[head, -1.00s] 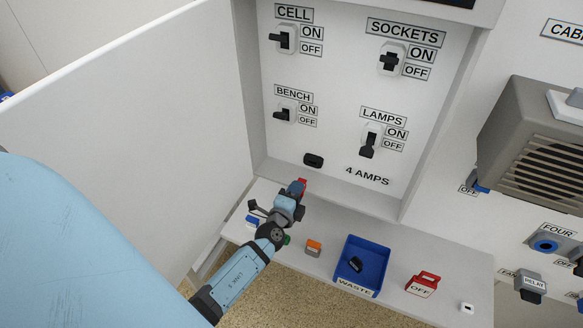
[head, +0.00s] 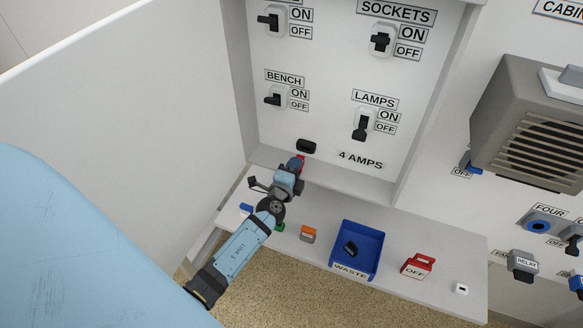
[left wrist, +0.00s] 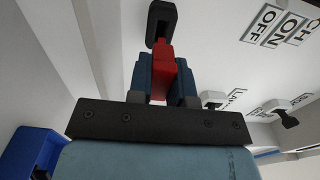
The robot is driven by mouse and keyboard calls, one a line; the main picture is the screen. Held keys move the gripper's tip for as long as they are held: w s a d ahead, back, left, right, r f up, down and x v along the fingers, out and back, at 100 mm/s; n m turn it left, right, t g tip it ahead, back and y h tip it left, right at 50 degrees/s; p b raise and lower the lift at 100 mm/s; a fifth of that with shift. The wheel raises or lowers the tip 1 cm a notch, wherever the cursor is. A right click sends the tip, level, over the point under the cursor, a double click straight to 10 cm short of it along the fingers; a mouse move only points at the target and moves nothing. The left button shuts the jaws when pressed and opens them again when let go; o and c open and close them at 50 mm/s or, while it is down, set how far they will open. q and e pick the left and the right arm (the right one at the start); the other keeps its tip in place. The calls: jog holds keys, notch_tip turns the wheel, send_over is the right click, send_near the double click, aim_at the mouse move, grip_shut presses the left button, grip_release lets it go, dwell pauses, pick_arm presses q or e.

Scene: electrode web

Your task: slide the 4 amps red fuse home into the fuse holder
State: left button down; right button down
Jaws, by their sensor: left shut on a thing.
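The red fuse is held in my left gripper (head: 297,164), which is shut on it. In the left wrist view the red fuse (left wrist: 163,66) sits between the two blue fingers, its narrow tip pointing at the black fuse holder (left wrist: 161,22). The tip meets or overlaps the holder's lower edge there; I cannot tell whether it is inside. In the head view the fuse holder (head: 306,146) is on the white panel left of the "4 AMPS" label (head: 360,160), just above the gripper. My right gripper is not in view.
A shelf below the panel holds an orange fuse (head: 308,234), a blue waste bin (head: 344,262) with a dark item in it, a red "OFF" tag (head: 418,265) and a small white block (head: 461,289). Switches line the panel above. An open white door (head: 130,110) stands left.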

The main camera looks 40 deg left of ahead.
pick_arm(q)
jog(key=shift+x, duration=0.9)
jog(key=shift+b, duration=0.5)
dwell(0.9)
jog(key=shift+b+x, duration=0.35)
jog(key=shift+x, duration=1.15)
jog(key=c, duration=1)
grip_release()
jog(key=shift+o, duration=0.2)
jog(key=b+v, duration=0.2)
jog(key=v, duration=1.1)
jog(key=shift+s, duration=0.35)
